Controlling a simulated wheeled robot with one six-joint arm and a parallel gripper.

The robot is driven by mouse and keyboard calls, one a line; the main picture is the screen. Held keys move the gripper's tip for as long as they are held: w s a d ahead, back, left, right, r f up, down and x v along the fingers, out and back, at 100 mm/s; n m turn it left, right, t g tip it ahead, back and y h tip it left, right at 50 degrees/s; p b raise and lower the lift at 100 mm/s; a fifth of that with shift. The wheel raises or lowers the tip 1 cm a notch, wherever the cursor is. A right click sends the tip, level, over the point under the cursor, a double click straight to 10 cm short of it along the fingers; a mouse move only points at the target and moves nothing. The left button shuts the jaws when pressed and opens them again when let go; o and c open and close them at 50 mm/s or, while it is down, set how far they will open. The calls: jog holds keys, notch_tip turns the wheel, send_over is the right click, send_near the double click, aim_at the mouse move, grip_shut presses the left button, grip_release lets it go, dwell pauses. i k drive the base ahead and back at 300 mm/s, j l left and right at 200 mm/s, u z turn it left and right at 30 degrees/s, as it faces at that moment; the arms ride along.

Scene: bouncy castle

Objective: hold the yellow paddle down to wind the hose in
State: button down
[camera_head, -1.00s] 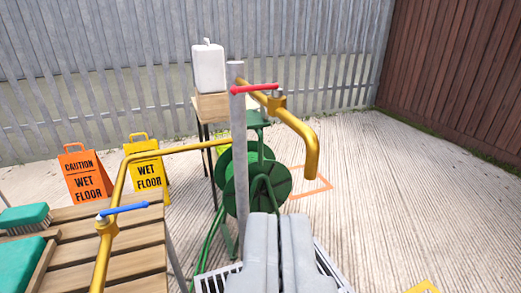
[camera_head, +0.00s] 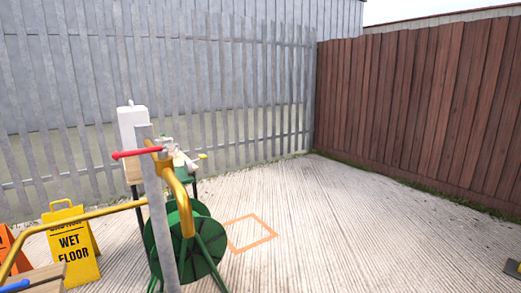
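The green hose reel (camera_head: 212,246) stands left of centre, partly behind a grey post (camera_head: 160,215) and a thick yellow pipe. Little of the hose shows now. A small yellow and dark piece (camera_head: 515,268) is cut off by the right edge, low on the ground; I cannot tell whether it is the yellow paddle. A small yellow tip (camera_head: 202,156) shows above the reel, by a pale object; what it is, I cannot tell. My gripper is not in view.
A yellow pipe (camera_head: 175,180) with a red lever (camera_head: 138,153) crosses at left. Yellow (camera_head: 75,240) and orange wet-floor signs stand at far left. An orange square outline (camera_head: 252,233) marks the concrete.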

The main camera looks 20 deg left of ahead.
aim_at(201, 156)
jog(key=l+z, duration=0.25)
jog(key=i+l+z, duration=0.3)
jog(key=i+l, duration=0.25)
jog(key=l, duration=0.3)
jog(key=i+l+z, duration=0.3)
jog(key=i+l, duration=0.3)
jog(key=i+l+u, duration=0.1)
jog(key=i+u, duration=0.15)
jog(key=i, duration=0.25)
jog(key=i+l+u, duration=0.15)
jog(key=i+u, duration=0.15)
jog(key=i, duration=0.25)
jog(key=i+l+u, duration=0.25)
jog(key=i, duration=0.2)
jog(key=i+j+u, duration=0.2)
jog(key=i+u, duration=0.2)
jog(key=i+j+u, duration=0.1)
jog(key=i+u, duration=0.7)
jog(key=i+l+u, duration=0.1)
jog(key=i+u, duration=0.3)
jog(key=i+l+u, duration=0.1)
jog(key=i+u, duration=0.35)
jog(key=i, duration=0.2)
jog(key=i+l+u, duration=0.35)
jog(key=i+u, duration=0.15)
jog(key=i+l+u, duration=0.45)
jog(key=i+l, duration=0.15)
